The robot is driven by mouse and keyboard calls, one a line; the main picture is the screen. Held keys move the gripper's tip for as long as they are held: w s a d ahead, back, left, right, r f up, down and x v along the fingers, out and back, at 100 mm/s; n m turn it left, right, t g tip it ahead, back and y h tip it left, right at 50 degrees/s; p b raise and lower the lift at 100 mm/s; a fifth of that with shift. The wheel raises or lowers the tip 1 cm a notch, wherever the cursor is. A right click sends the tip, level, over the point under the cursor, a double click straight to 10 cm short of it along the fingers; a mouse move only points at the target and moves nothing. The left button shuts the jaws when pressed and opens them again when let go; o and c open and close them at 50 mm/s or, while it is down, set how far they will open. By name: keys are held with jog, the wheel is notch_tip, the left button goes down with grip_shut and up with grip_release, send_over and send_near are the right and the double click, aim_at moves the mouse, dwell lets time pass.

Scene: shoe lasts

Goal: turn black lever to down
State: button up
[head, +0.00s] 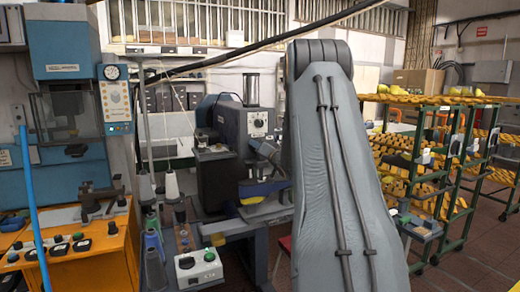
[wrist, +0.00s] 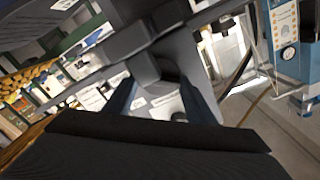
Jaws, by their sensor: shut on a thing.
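In the wrist view, which is upside down, the two dark blue-grey fingers of my gripper (wrist: 160,85) stand on either side of a dark piece, which I take to be the black lever (wrist: 158,62). The gripper is shut on it. The lever joins a larger dark body at the top of the view, and its exact tilt is hard to tell. In the head view, my grey arm covers the gripper and the lever, to the right of a dark machine (head: 228,140).
A blue machine with a gauge (head: 112,72) and an orange bench (head: 85,262) stand at the left. Thread spools (head: 172,187) and a control box (head: 198,268) are in front of the dark machine. Green racks with yellow lasts (head: 425,165) stand at the right.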

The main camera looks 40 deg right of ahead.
jog(key=shift+d, duration=0.1)
jog(key=o, duration=1)
jog(key=shift+o, duration=0.2)
jog(key=b+v, duration=0.3)
jog(key=v, duration=0.5)
jog(key=shift+d, duration=0.1)
